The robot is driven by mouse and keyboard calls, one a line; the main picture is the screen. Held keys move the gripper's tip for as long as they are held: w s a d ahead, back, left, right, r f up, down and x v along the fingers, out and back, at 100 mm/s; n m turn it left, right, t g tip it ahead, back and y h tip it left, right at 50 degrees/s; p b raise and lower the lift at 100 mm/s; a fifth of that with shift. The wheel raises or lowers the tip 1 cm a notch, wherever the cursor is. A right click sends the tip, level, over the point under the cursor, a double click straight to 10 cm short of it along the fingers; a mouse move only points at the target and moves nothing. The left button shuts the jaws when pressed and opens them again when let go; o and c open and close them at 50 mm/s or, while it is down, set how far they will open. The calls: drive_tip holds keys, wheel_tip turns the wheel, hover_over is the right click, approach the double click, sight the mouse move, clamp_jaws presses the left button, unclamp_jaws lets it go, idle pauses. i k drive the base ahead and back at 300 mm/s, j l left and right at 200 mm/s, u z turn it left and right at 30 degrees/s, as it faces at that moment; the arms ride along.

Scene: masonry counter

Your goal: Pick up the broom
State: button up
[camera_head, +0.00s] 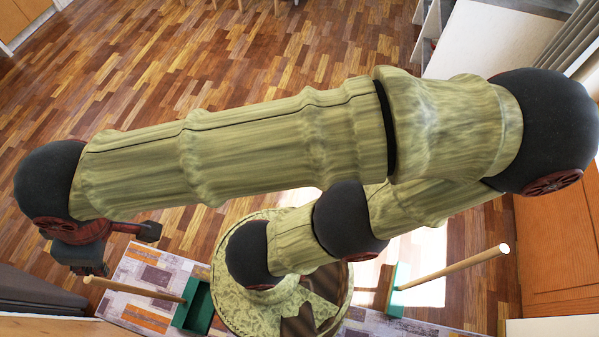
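The broom (455,267) stands at the lower right, with a pale wooden handle leaning toward the right and a green head at floor level. My gripper (124,251) is at the lower left, at the end of the dark wrist. Its two fingers look spread apart, with nothing seen between them. It is far to the left of the broom and apart from it.
A green dustpan (194,307) with a wooden handle stands on the patterned rug (135,268) at the lower left, below my gripper. An orange wooden cabinet (555,250) is at the right edge. The wooden floor (215,60) is clear at the upper left.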

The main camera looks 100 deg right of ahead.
sight(399, 283)
drive_tip(key=u, duration=0.75)
drive_tip(key=l+u, duration=0.1)
drive_tip(key=u, duration=1.35)
drive_tip(key=l+u, duration=0.15)
drive_tip(key=u, duration=1.3)
drive_tip(key=l+u, duration=0.1)
drive_tip(key=u, duration=1.4)
drive_tip(key=k+u, duration=0.1)
drive_tip(key=u, duration=0.6)
drive_tip(key=i+j, duration=0.2)
drive_tip(key=i+j+z, duration=0.1)
drive_tip(key=z, duration=0.25)
drive_tip(key=i+j+z, duration=0.15)
drive_tip(key=z, duration=0.25)
drive_tip(key=i+j+z, duration=0.15)
drive_tip(key=z, duration=4.55)
drive_tip(key=k+l, duration=0.4)
